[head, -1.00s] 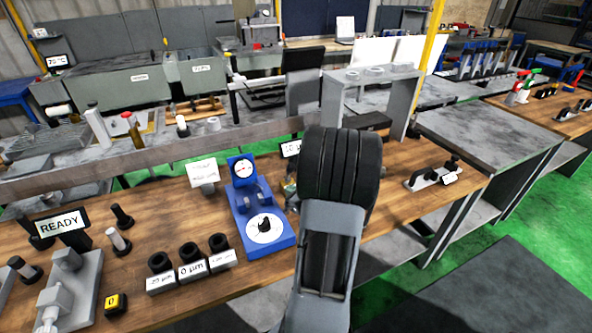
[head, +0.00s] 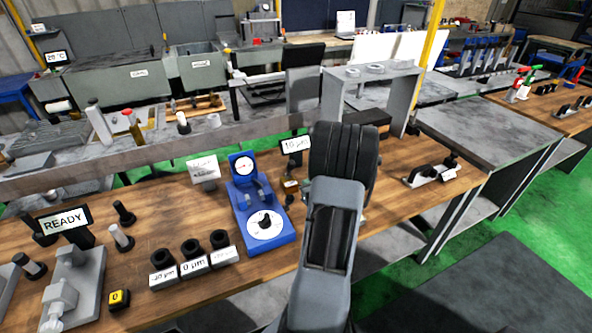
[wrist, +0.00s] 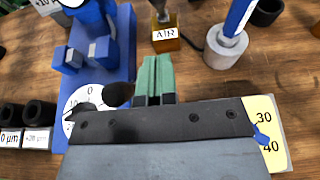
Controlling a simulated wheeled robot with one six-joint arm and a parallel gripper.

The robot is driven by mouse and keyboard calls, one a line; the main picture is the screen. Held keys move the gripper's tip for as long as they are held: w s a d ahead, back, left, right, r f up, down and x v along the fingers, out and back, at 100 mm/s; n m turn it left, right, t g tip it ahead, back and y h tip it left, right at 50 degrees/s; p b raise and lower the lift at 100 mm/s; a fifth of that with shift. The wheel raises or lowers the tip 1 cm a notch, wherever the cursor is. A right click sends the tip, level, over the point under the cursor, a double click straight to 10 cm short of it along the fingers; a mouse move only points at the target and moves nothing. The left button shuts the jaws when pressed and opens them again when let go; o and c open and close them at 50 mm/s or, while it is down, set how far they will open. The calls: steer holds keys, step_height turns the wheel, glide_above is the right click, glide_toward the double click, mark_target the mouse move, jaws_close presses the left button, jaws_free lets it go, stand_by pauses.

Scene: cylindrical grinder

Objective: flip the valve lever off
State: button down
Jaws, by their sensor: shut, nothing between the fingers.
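A small brass block labelled AIR (wrist: 166,38) stands on the wooden bench just beyond my fingertips in the wrist view. A dark stem rises from its top and is cut off by the upper edge, so the lever's position cannot be told. In the head view a small brass block (head: 291,184) shows just left of my arm. My gripper (wrist: 155,62) has green fingers held together, shut and empty. It points towards the AIR block with an apparent gap. In the head view my arm hides the gripper.
A blue gauge stand with a white dial (wrist: 88,100) is close on the left. A pale cylinder with a blue-and-white upright part (wrist: 227,45) stands on the right. A yellow card marked 30 and 40 (wrist: 265,130) lies partly under my wrist. Black-topped rings (head: 192,257) sit further left.

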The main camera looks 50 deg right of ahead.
mark_target(293, 167)
steer(key=w+d+p, duration=0.1)
steer(key=w, duration=0.1)
steer(key=w+d, duration=0.1)
steer(key=w, duration=0.2)
steer(key=w+d+p, duration=0.1)
steer(key=w, duration=0.1)
steer(key=shift+w+f+p, duration=0.25)
steer(key=shift+f+p, duration=0.1)
steer(key=shift+f, duration=0.05)
steer(key=shift+w+d+r, duration=0.2)
steer(key=shift+w+d, duration=0.05)
steer(key=shift+w, duration=0.4)
steer(key=shift+d, duration=0.15)
